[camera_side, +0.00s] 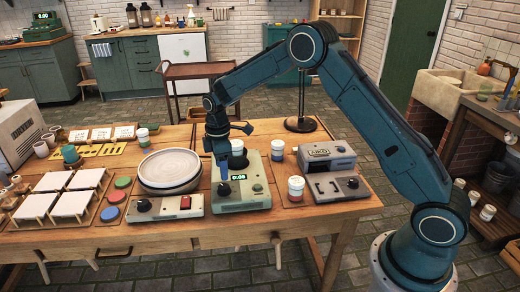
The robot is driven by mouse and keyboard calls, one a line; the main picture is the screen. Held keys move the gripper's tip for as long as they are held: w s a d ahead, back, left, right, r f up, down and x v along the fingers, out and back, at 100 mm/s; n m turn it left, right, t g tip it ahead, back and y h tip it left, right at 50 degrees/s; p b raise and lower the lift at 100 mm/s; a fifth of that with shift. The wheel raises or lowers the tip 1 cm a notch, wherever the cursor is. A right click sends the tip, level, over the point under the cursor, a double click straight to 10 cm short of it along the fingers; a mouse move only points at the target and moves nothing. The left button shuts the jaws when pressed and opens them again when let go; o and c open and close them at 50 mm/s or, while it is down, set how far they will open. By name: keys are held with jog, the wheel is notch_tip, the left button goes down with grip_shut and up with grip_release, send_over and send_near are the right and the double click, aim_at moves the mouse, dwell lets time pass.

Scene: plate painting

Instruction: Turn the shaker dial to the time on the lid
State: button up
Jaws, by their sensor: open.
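The shaker (243,202) is a grey-green box near the front middle of the wooden table. It has a small lit display (239,178), too small to read surely, and a dark round dial (257,188) at the front right. A jar (238,160) stands behind or on top of the shaker, partly hidden by my arm; I cannot read any time on its lid. My gripper (223,174) is open and points down over the left part of the shaker, left of the dial. Whether it touches the shaker is unclear.
A round plate (168,168) sits on a turntable left of the shaker, behind a control box (165,208). Jars (277,149) (296,187) and a grey machine (327,157) stand to the right. White tiles (75,203) and coloured discs (110,213) lie at the left.

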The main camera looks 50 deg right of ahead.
aim_at(224, 186)
jog(key=shift+f, duration=3.55)
jog(key=c, duration=1)
